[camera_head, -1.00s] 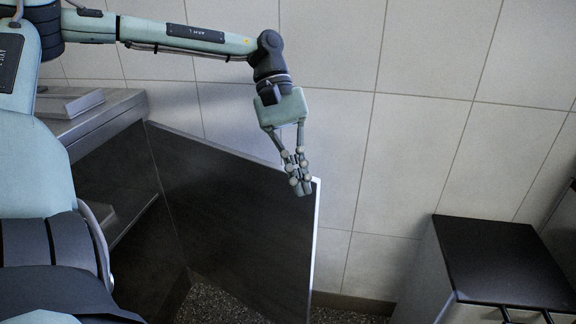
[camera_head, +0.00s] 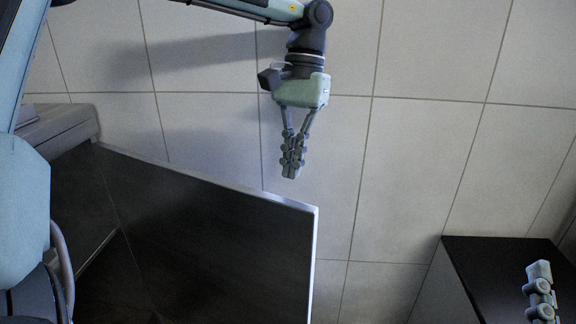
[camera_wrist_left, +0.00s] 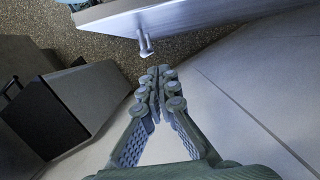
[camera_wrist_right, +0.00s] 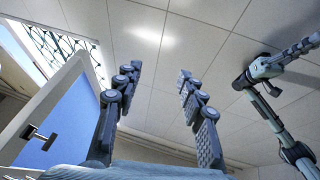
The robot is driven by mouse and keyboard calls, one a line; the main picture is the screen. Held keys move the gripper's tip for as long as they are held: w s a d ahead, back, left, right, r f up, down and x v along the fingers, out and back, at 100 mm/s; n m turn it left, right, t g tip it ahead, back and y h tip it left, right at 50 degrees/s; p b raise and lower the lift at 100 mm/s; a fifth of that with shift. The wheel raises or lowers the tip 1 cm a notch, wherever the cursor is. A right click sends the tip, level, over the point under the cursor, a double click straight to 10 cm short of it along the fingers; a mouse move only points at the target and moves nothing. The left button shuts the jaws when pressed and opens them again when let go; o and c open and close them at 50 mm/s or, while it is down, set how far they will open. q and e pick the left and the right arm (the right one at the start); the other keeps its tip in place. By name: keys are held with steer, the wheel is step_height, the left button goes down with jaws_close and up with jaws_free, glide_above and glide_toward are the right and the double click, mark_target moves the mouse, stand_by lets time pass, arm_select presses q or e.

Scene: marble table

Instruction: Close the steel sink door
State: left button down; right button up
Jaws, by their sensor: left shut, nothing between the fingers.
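The steel sink door (camera_head: 205,235) stands open in the head view, its dark inner face toward me and its free edge at the right. In the left wrist view its steel outer side (camera_wrist_left: 200,20) crosses the top, with a small knob (camera_wrist_left: 145,45). My left gripper (camera_head: 291,172) is shut and empty, pointing down just above the door's top edge in the picture. In the left wrist view its fingertips (camera_wrist_left: 158,75) are on the knob side, apart from the knob. My right gripper (camera_wrist_right: 158,75) is open and empty, pointing up; part shows at the head view's lower right.
A tiled wall (camera_head: 420,150) stands behind the left gripper. A cabinet with a dark top (camera_head: 480,285) is at the lower right. The steel counter (camera_head: 55,125) is at the left. The right wrist view shows a blue-panelled window or door (camera_wrist_right: 55,130).

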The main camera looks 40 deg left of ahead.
mark_target(277, 212)
arm_select(q)
steer(key=shift+s+d+f+b, duration=0.15)
steer(key=shift+s+f, duration=0.8)
steer(key=shift+f, duration=0.15)
steer(key=shift+s+d+f+b, duration=0.1)
steer(key=shift+s+d+f, duration=0.1)
steer(key=shift+s+f, duration=0.85)
steer(key=shift+s+d+f+b, duration=0.15)
steer(key=shift+s+f, duration=0.65)
steer(key=shift+f, duration=0.4)
arm_select(e)
steer(key=shift+s+d+r+t, duration=0.15)
steer(key=shift+d+r+t, duration=0.05)
steer(key=shift+r+t, duration=0.3)
steer(key=shift+s+d+r+t, duration=0.15)
steer(key=shift+r+t, duration=0.25)
steer(key=shift+r, duration=0.05)
